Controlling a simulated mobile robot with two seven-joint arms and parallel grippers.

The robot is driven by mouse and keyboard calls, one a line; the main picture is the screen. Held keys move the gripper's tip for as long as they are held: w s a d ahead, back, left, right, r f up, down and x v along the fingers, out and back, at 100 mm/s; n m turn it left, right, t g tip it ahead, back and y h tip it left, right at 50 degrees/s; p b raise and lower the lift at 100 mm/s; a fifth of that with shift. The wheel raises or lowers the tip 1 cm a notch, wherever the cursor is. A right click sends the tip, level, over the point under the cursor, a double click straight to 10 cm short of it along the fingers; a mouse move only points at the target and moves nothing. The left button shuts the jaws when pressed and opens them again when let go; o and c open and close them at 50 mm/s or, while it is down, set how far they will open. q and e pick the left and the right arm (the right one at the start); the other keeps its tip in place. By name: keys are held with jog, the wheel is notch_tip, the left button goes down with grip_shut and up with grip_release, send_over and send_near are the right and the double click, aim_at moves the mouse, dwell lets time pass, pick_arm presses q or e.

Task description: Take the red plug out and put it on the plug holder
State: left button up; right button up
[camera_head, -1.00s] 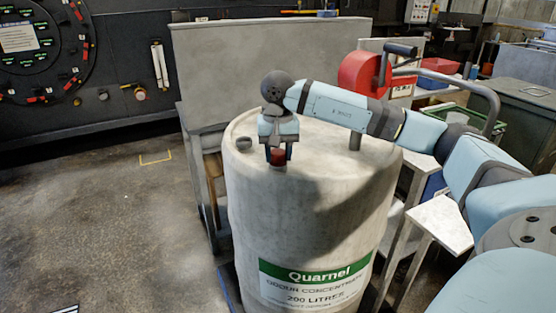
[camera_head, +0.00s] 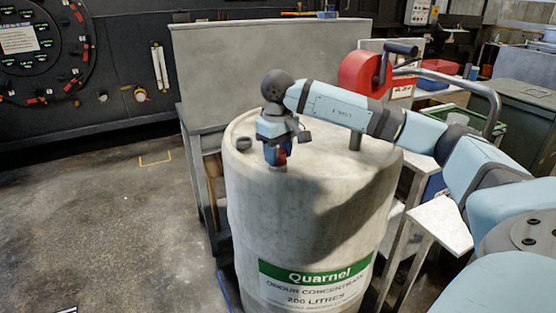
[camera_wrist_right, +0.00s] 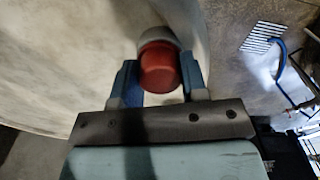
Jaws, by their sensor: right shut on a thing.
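The red plug (camera_head: 281,157) sits at the front of the top of the pale drum (camera_head: 310,220). In the right wrist view the plug (camera_wrist_right: 159,68) is a short red cylinder with a pale collar behind it. My right gripper (camera_head: 277,158) points down over the plug, and its fingers (camera_wrist_right: 158,82) are shut on it from both sides. The plug appears to be still at its collar; the fingers partly hide where they meet. I cannot clearly identify the plug holder. My left gripper is not in view.
A small dark grey round fitting (camera_head: 244,143) stands on the drum top, left of the gripper. A red drum pump (camera_head: 362,74) with a curved grey pipe (camera_head: 485,92) rises behind my right arm. A grey panel (camera_head: 262,70) stands behind the drum. Floor at left is clear.

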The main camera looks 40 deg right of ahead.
jog(key=n, duration=0.2)
jog(key=shift+n, duration=0.3)
jog(key=shift+f+n+b, duration=0.15)
jog(key=shift+n+b, duration=0.3)
jog(key=shift+n, duration=0.25)
jog(key=n+b, duration=0.1)
jog(key=b, duration=0.3)
jog(key=o, duration=1.1)
jog(key=shift+c, duration=0.2)
